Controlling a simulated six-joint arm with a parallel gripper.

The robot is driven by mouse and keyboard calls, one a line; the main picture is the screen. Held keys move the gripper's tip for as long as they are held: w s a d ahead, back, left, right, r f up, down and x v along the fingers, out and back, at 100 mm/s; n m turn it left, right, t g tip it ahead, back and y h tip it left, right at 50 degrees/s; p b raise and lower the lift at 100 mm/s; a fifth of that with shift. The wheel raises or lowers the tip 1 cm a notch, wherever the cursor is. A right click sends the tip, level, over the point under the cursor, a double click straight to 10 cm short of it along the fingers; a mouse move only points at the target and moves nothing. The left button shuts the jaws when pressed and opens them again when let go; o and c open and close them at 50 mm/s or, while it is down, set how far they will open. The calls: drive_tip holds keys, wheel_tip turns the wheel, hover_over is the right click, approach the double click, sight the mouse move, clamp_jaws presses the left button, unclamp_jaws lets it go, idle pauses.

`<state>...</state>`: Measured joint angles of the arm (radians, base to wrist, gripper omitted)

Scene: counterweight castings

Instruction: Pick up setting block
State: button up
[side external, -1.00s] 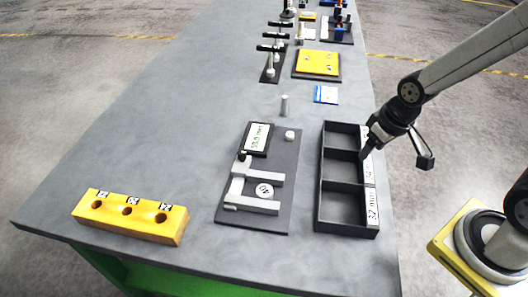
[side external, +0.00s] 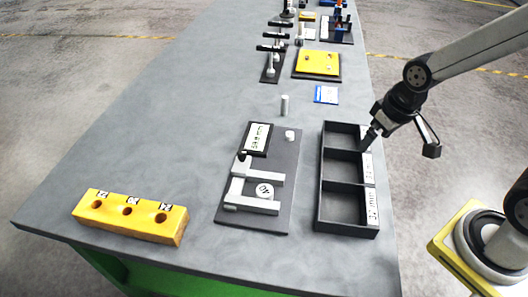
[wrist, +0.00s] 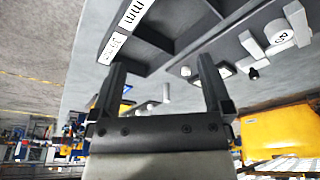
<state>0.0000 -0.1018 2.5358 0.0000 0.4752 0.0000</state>
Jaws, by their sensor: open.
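No part is clearly marked as the setting block, so I cannot tell which it is. A short pale cylinder (side external: 290,135) sits at the far right of the dark gauge plate (side external: 284,160); it also shows in the wrist view (wrist: 187,71). A grey upright pin (side external: 284,105) stands on the table behind the plate; it also shows between my fingers in the wrist view (wrist: 166,92). A pale C-shaped gauge (side external: 238,186) with a round marked disc (side external: 264,190) lies on the plate. My gripper (side external: 368,143) is open and empty above the tray's right side.
A dark three-compartment tray (side external: 322,190) with white labels is beside the plate, its compartments looking empty. A yellow block (side external: 130,220) with three holes lies front left. A blue-and-white card (side external: 326,94) and a yellow-topped plate (side external: 318,63) lie farther back. The table's left is clear.

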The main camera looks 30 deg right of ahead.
drive_tip(key=w+a+r+n+t+h, duration=0.15)
drive_tip(key=a+n+t+h, duration=0.3)
drive_tip(key=a+n, duration=0.95)
drive_tip(key=w+a+n+t+h, duration=0.3)
drive_tip(key=a+n+h, duration=0.2)
drive_tip(key=a+n, duration=0.8)
approach(264, 191)
drive_tip(key=shift+r+g+x, duration=0.1)
drive_tip(key=shift+g+x, duration=0.05)
drive_tip(key=shift+x, duration=0.45)
drive_tip(key=shift+r+g+x, duration=0.1)
drive_tip(key=shift+r+x, duration=0.05)
drive_tip(key=shift+x, duration=0.4)
drive_tip(key=shift+w+f, duration=0.1)
drive_tip(key=shift+f, duration=0.2)
drive_tip(key=shift+x, duration=3.95)
drive_tip(key=shift+r, duration=0.1)
clamp_jaws()
